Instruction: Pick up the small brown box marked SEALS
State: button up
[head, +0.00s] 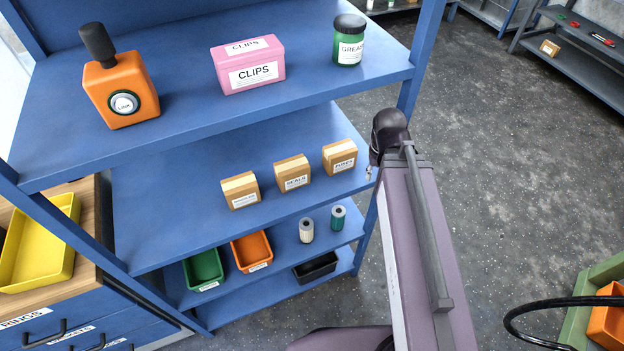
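The small brown box marked SEALS (293,175) stands upright on the second shelf board (180,215) of the blue rack. It is the middle one of three similar brown boxes with pale tape on top and white labels. The right box (340,157) seems to read FUSES, and the left box (240,191) has a label too small to read. Narrow gaps separate the three. My arm rises at the right of the rack, with its dark joint near the shelf's right end. My gripper does not show.
The top shelf (190,110) overhangs the boxes and holds an orange LINK device (121,90), a pink CLIPS box (247,66) and a green GREASE jar (348,46). A blue post (418,55) stands right of the boxes. Second-shelf space left of them is clear.

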aim_at(294, 173)
jog(key=z, duration=0.1)
jog(key=k, duration=1.8)
jog(key=u, duration=0.5)
jog(key=i, duration=0.95)
jog(key=z, duration=0.05)
